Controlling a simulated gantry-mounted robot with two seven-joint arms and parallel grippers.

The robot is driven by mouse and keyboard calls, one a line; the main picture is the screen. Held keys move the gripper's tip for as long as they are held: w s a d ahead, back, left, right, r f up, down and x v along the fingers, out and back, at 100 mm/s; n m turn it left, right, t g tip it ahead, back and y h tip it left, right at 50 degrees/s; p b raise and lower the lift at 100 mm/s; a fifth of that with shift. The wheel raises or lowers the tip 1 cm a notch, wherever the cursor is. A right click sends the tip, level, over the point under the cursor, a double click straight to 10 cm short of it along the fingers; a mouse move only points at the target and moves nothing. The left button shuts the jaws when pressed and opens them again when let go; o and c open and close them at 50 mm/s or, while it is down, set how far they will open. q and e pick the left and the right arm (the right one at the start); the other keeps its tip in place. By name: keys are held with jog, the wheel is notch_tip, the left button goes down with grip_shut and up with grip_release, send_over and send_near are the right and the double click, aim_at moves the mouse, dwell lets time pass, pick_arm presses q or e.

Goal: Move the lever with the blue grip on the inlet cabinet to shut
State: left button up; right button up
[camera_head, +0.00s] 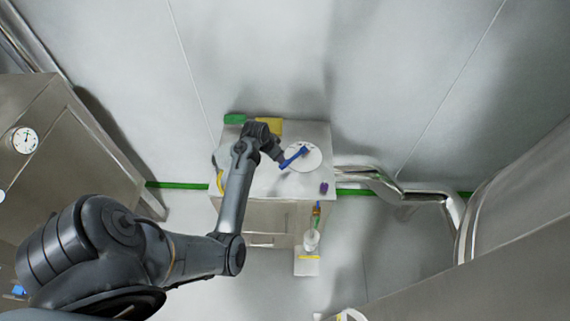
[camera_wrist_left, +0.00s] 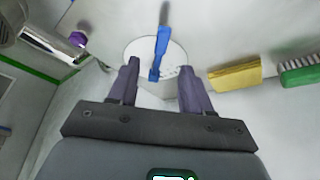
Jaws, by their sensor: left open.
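The lever with the blue grip (camera_head: 294,158) sits on a white round dial plate (camera_head: 308,153) on top of the inlet cabinet (camera_head: 287,215). In the head view the grip slants down to the left from the plate. In the left wrist view the blue grip (camera_wrist_left: 161,45) runs nearly upright in the picture, over the round plate (camera_wrist_left: 140,47). My left gripper (camera_head: 280,156) is beside the grip's free end. Its open fingers (camera_wrist_left: 160,78) stand on either side of the grip's lower end in the wrist view; I cannot tell the depth gap. My right gripper is not in view.
A yellow block (camera_head: 270,125) and a green brush-like block (camera_head: 235,118) lie at the cabinet's back left. A small purple item (camera_head: 323,188) is at its right edge. Metal pipes (camera_head: 385,183) run off right. A steel cabinet (camera_head: 75,140) stands at left.

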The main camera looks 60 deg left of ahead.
aim_at(285, 163)
pick_arm(q)
jog(key=x, duration=0.3)
jog(key=b+x, duration=0.1)
jog(key=x, duration=0.6)
jog(key=shift+w+a, duration=0.25)
grip_shut()
